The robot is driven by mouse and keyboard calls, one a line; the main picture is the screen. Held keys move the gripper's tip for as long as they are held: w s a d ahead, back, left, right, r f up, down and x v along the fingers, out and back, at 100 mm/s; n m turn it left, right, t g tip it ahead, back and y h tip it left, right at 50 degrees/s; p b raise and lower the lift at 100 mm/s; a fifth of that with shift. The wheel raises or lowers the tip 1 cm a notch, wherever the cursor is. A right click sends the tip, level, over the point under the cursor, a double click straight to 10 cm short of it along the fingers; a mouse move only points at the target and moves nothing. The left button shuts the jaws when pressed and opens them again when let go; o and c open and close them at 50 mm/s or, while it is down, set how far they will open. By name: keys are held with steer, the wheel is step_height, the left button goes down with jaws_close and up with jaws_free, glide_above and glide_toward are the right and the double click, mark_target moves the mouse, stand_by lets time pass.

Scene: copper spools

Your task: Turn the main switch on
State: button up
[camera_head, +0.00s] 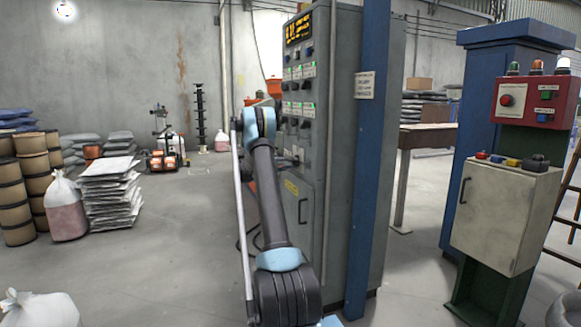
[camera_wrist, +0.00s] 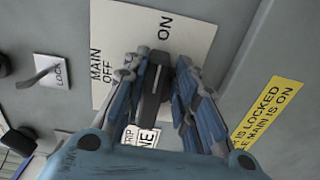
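The main switch (camera_wrist: 155,85) is a dark handle on a pale label plate (camera_wrist: 198,38). In the wrist view "MAIN OFF" is printed to its left and "ON" above it. The handle lies roughly in line with the "ON" mark, away from "MAIN OFF". My gripper (camera_wrist: 158,72) has one blue and grey finger on each side of the handle, closed in close against it. Part of the handle and the lower plate are hidden by the fingers. In the head view my arm covers the switch area of the grey control cabinet (camera_head: 342,150).
Left of the switch is a lever marked "LOCK" (camera_wrist: 48,71); a yellow warning label (camera_wrist: 268,112) is at the right. A blue post (camera_head: 368,150) and a red-topped control box (camera_head: 535,100) stand right of my arm. Floor at the left is open before barrels (camera_head: 12,205) and sacks.

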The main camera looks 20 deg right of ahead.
steer(key=shift+o, duration=0.5)
steer(key=shift+w+a+r, duration=0.1)
steer(key=shift+a, duration=0.4)
steer(key=a, duration=1.1)
steer(key=shift+s, duration=0.2)
